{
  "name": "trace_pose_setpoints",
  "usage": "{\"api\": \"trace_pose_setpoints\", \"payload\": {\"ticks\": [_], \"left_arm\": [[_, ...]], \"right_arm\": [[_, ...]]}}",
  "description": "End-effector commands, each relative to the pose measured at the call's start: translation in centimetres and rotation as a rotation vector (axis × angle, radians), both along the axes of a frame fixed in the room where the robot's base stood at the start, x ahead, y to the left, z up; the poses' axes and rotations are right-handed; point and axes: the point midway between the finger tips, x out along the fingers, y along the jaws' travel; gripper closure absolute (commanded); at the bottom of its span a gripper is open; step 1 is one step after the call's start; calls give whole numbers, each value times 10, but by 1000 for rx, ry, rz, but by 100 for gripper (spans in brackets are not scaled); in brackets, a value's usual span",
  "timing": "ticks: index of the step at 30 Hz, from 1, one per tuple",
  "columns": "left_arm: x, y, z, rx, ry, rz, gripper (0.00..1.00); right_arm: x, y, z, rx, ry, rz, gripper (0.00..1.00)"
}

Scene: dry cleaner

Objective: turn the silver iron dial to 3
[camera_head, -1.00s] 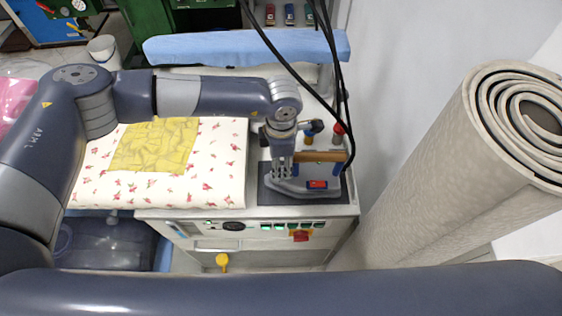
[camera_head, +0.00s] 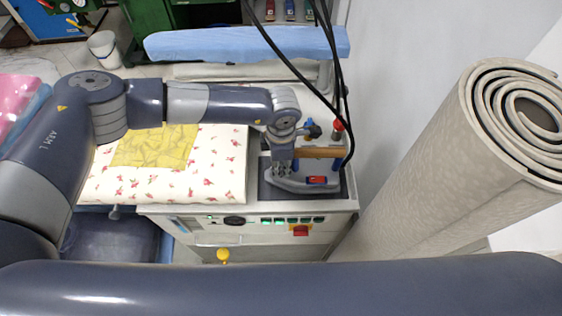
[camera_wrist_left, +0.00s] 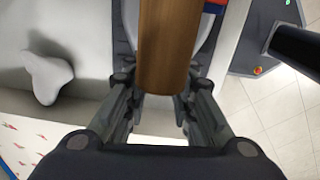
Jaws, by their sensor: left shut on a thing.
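The silver iron (camera_head: 297,185) rests on a dark pad at the right end of the ironing station, its wooden handle (camera_head: 322,153) pointing right. A small red and blue patch shows on its side. My left gripper (camera_head: 279,172) points down at the left part of the iron, beside the handle's left end. In the left wrist view the fingers (camera_wrist_left: 157,108) are close together below the wooden handle (camera_wrist_left: 168,45), shut on a part of the iron that appears to be the dial. The dial and its numbers are hidden by the fingers and handle. My right gripper is out of view.
A padded board (camera_head: 215,170) with a yellow cloth (camera_head: 158,147) lies left of the iron. Black cables (camera_head: 340,85) hang close to the iron. A red-topped bottle (camera_head: 337,130) stands behind it. A large beige roll (camera_head: 455,165) stands at right.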

Motion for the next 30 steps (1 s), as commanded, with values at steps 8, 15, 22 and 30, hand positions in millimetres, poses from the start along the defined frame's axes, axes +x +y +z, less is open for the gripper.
{"api": "trace_pose_setpoints", "payload": {"ticks": [8,15,22,30], "left_arm": [[1,-1,-1,-3,-4,-114,100],[1,-1,2,-3,-3,-128,100],[1,-1,2,-3,-3,-127,55],[0,-1,1,-1,-2,-127,55]], "right_arm": [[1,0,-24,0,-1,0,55],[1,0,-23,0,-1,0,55],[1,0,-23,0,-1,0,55],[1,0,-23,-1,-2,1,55]]}}
